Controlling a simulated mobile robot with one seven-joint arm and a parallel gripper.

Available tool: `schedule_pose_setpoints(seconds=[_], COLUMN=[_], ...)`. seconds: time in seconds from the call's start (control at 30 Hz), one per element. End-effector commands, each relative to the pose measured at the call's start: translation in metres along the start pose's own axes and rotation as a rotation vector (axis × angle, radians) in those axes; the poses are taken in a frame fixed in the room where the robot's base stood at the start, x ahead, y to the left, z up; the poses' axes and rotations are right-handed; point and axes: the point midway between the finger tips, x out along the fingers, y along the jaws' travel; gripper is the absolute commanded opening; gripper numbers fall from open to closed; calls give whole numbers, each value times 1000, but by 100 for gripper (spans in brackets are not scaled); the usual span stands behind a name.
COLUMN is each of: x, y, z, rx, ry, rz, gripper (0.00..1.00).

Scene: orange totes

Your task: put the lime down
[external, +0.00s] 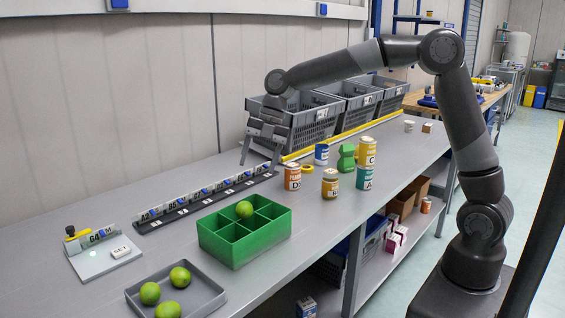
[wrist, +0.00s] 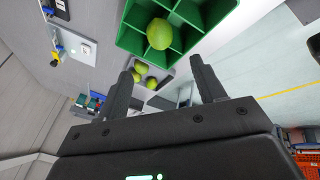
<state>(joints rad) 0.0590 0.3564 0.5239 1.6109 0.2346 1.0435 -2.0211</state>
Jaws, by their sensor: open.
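A lime (external: 244,209) sits in the green divided box (external: 238,252), in one of its far-side compartments. It also shows in the wrist view (wrist: 160,34), set among the dividers. My gripper (external: 259,163) is open and empty, above the bench behind the box and clear of the lime. In the wrist view my gripper's two fingers (wrist: 162,70) are spread with nothing between them. Several box compartments look empty. Three more limes (external: 168,308) lie in the grey tray (external: 213,302) at the front.
A black labelled strip (external: 190,207) lies behind the box, and a plate with a sign (external: 105,262) is at left. Jars and cans (external: 330,186) stand to the right. Grey crates (external: 306,125) line the wall. Bare bench lies between the strip and the box.

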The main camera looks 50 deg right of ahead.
Motion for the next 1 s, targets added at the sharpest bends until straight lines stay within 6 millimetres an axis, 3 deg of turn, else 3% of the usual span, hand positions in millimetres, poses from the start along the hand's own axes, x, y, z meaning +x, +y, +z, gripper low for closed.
schedule_pose_setpoints(seconds=[0.13, 0.27, 0.7, 1.0], x=[-11, -34, -118, -144], y=[-12, -42, -191, -300], z=[-1, -1, -6, -18], rx=[76, 267, 1140, 1734], ry=[-42, -129, -380, -365], rz=[-1, 9, 255, 535], gripper=[63, 63, 63, 63])
